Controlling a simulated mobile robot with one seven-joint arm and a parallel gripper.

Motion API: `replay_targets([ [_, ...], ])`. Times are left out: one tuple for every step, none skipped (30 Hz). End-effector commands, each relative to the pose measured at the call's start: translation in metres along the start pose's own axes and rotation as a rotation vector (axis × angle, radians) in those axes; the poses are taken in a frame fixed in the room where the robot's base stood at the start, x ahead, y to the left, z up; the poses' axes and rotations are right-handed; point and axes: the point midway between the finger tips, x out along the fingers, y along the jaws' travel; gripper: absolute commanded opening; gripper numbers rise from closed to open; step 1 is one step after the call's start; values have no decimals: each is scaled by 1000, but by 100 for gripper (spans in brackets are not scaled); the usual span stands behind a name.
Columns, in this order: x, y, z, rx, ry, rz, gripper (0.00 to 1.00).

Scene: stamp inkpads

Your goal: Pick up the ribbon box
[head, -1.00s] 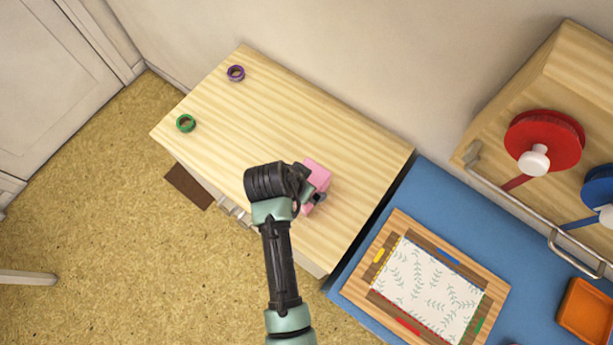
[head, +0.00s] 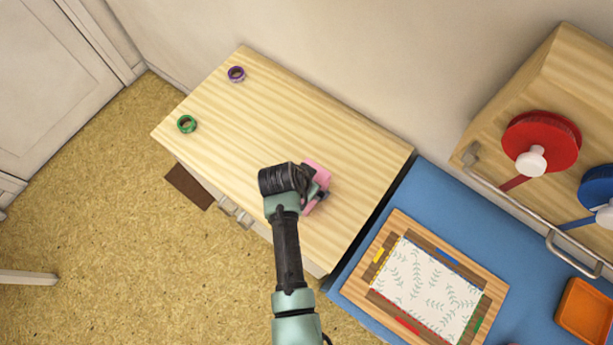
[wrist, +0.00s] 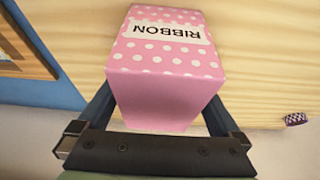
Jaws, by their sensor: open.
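The ribbon box (wrist: 165,70) is pink with white dots and a white label reading RIBBON. In the wrist view it sits between the two fingers of my gripper (wrist: 155,115), which is open with a finger on each side of the box. In the head view the pink box (head: 318,174) is on the light wooden cabinet top (head: 260,120), partly hidden by my gripper (head: 318,192). I cannot tell whether either finger touches the box.
A purple ring (head: 236,74) and a green ring (head: 187,124) lie toward the cabinet top's left end. A blue surface (head: 420,190) on the right holds a wooden framed board (head: 400,222) with a leaf-patterned sheet. Red (head: 540,140) and blue stamps stand further right.

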Motion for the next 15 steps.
replay_targets([
  [1, 0, 1, 0, 0, 0, 100],
  [1, 0, 1, 0, 0, 0, 100],
  [2, 0, 1, 0, 0, 0, 100],
  [2, 0, 1, 0, 0, 0, 100],
  [3, 0, 1, 0, 0, 0, 100],
  [3, 0, 2, 0, 0, 0, 100],
  [4, 0, 2, 0, 0, 0, 100],
  [4, 0, 2, 0, 0, 0, 100],
  [4, 0, 2, 0, 0, 0, 100],
  [4, 0, 2, 0, 0, 0, 100],
  [4, 0, 2, 0, 0, 0, 100],
  [4, 0, 2, 0, 0, 0, 100],
  [4, 0, 2, 0, 0, 0, 100],
  [4, 0, 2, 0, 0, 0, 100],
  [4, 0, 2, 0, 0, 0, 100],
])
